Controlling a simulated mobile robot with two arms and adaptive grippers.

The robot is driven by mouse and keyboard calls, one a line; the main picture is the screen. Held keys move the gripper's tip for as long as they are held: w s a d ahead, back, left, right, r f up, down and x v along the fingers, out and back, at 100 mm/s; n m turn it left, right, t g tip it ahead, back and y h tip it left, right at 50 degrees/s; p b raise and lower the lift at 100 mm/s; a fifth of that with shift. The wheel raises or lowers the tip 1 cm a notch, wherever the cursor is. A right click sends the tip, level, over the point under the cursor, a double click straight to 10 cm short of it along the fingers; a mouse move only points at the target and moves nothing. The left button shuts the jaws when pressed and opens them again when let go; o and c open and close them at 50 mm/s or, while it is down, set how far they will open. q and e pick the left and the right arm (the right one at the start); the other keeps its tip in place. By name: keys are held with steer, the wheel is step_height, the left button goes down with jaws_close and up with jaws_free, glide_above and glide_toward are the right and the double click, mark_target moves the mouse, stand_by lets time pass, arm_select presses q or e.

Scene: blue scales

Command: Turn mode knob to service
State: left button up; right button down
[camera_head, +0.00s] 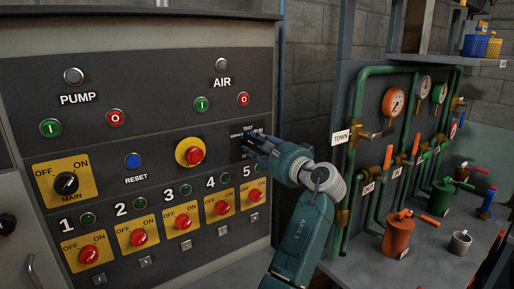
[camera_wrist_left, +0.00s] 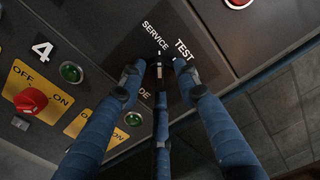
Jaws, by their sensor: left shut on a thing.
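The mode knob (camera_wrist_left: 160,66) is a small dark knob with a white mark, seen in the left wrist view on a black plate lettered SERVICE, TEST and partly hidden "DE". SERVICE is above it and TEST to its upper right. The knob's exact pointing direction is hard to tell. My left gripper (camera_wrist_left: 157,74) has its blue fingers around the knob, shut on it. In the head view my left gripper (camera_head: 254,142) is at the mode plate (camera_head: 240,131) and hides the knob there. My right gripper is not in view.
A red stop button (camera_head: 195,155) on a yellow ring is left of the mode plate. Numbered red switches such as switch 5 (camera_head: 255,194) are below it. Green pipes (camera_head: 357,110), gauges and a bench stand to the right, beyond my arm.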

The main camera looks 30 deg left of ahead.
arm_select(q)
steer(key=shift+s+a+r, duration=0.15)
steer(key=shift+r, duration=0.25)
steer(key=o, duration=1.1)
steer(key=shift+o, duration=0.2)
steer(key=shift+s+a+f, duration=0.15)
steer(key=shift+a+f, duration=0.05)
steer(key=shift+a, duration=0.05)
steer(key=shift+d+f, duration=0.1)
steer(key=shift+d, duration=0.15)
steer(key=v, duration=1.1)
steer(key=shift+d, duration=0.25)
steer(key=shift+s, duration=0.1)
